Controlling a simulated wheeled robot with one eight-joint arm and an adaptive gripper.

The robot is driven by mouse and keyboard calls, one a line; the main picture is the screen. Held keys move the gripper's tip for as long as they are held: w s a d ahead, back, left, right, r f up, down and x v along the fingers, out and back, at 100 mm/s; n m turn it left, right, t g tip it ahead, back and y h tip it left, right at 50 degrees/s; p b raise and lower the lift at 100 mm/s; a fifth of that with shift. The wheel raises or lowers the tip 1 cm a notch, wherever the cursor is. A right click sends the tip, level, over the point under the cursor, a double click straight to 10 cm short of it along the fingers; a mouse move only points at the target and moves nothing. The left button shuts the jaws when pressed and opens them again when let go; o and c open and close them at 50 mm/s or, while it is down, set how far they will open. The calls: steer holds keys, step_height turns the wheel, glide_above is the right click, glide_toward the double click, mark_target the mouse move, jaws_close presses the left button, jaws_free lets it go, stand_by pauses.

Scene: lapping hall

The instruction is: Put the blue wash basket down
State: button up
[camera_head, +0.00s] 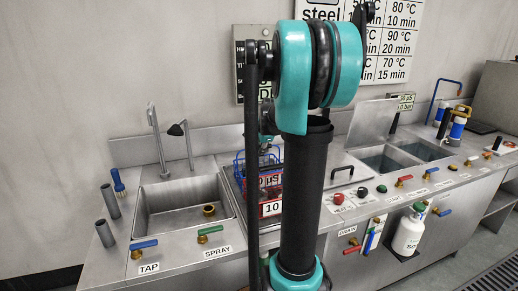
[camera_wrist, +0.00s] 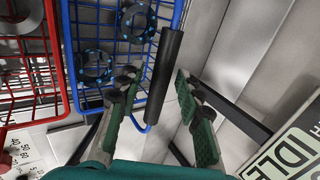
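The blue wash basket (camera_wrist: 152,62) is a wire basket with dark, blue-dotted rings inside, at the top middle of the wrist view. Its black bar handle (camera_wrist: 166,72) runs down between the two fingers of my gripper (camera_wrist: 156,80). The green-padded fingers stand apart, with a visible gap on the handle's left; I cannot tell whether the right finger touches it. In the head view the blue basket (camera_head: 239,163) shows at the tank left of my arm, partly hidden. I cannot tell what its underside rests on.
A red wire basket (camera_wrist: 28,62) stands close beside the blue one on the left. A sink (camera_head: 180,205) with taps lies left of the tank. Two open basins (camera_head: 385,160) lie to the right. An IDLE sign (camera_wrist: 290,150) is at the lower right of the wrist view.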

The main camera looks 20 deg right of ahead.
steer(key=v, duration=1.2)
steer(key=shift+r, duration=0.1)
